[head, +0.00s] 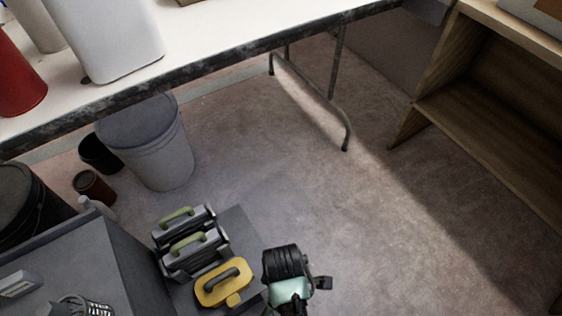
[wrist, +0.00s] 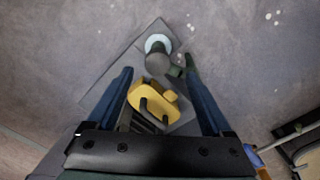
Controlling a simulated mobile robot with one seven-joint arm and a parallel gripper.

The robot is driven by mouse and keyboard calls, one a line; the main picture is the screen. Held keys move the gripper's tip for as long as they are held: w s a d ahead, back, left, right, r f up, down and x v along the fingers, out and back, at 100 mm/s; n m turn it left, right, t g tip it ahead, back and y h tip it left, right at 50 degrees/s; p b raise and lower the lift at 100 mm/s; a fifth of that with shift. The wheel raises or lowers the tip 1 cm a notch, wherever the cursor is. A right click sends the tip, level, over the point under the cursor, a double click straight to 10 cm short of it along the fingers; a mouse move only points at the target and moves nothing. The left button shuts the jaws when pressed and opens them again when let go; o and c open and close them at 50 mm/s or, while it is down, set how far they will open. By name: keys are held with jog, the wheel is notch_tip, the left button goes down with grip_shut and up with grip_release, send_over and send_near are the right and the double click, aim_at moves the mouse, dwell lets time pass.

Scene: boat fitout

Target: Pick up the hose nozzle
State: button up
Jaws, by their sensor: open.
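In the wrist view the nozzle (wrist: 160,62) shows as a dark body with a pale round face, beyond my fingertips. My gripper (wrist: 158,74) is open and empty, its blue fingers spread left and right in the wrist view. A yellow float with a dark handle (wrist: 160,97) shows between the fingers, below them.
The yellow float (head: 223,287) and grey floats with green handles (head: 187,241) sit left of the nozzle. A grey cabinet (head: 132,262) stands further left. A white table (head: 215,33), a grey bucket (head: 160,150) and a wooden shelf (head: 490,125) lie beyond. The floor between is clear.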

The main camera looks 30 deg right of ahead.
jog(key=f+b, duration=0.1)
jog(key=f, duration=0.1)
jog(key=f+b, duration=0.2)
jog(key=f, duration=0.1)
jog(key=f+b, duration=0.1)
jog(key=f, duration=0.1)
jog(key=shift+w+f+b, duration=0.15)
jog(key=shift+w+b, duration=0.1)
jog(key=shift+b, duration=0.15)
grip_shut()
